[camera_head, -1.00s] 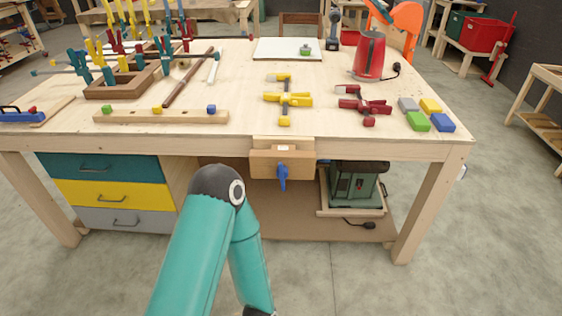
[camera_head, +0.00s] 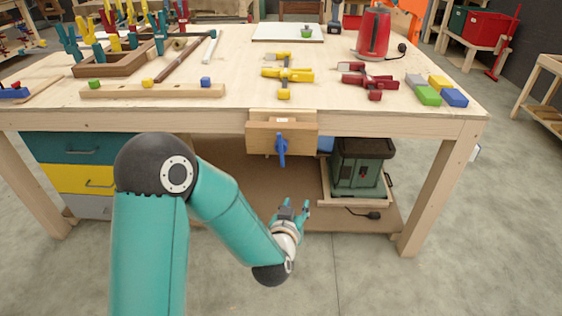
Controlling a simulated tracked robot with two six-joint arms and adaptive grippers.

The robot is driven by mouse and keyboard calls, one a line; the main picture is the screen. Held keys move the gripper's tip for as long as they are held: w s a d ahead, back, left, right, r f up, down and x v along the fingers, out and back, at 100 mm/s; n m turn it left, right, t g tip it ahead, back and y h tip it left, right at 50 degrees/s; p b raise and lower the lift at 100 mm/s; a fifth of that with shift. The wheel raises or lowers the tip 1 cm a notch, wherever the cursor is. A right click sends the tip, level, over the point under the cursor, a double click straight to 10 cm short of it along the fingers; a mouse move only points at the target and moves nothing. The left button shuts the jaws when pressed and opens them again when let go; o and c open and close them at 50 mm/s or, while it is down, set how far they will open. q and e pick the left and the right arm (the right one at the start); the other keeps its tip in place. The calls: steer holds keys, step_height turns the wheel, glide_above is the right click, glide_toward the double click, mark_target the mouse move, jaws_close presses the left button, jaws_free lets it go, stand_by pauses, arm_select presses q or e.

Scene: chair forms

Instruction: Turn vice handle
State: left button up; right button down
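The wooden vice (camera_head: 268,135) is fixed to the front edge of the workbench, near the middle. Its blue handle (camera_head: 281,150) hangs down roughly upright on the front face. My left arm comes in from the lower left, and my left gripper (camera_head: 296,207) is below the handle and slightly to its right, apart from it. Its teal fingers point up and look spread apart with nothing between them. My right gripper is out of view.
The workbench (camera_head: 380,123) carries yellow clamps (camera_head: 284,75), red clamps (camera_head: 368,80), coloured blocks (camera_head: 428,95) and a red kettle (camera_head: 374,32) on top. A green machine (camera_head: 362,167) stands on the lower shelf, right of the vice. Drawers (camera_head: 80,178) are at left.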

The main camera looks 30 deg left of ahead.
mark_target(280, 143)
arm_select(q)
steer(key=a+r+n+t+y+b, duration=0.2)
steer(key=a+r+y, duration=0.35)
steer(key=r, duration=0.25)
steer(key=shift+h, duration=0.45)
steer(key=x, duration=0.5)
steer(key=p+x, duration=0.1)
steer(key=x, duration=0.4)
steer(key=p+x, duration=0.1)
steer(key=x, duration=0.4)
steer(key=shift+w+a+f, duration=0.2)
steer(key=shift+a+f, duration=0.15)
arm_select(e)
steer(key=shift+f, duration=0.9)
arm_select(q)
jaws_close()
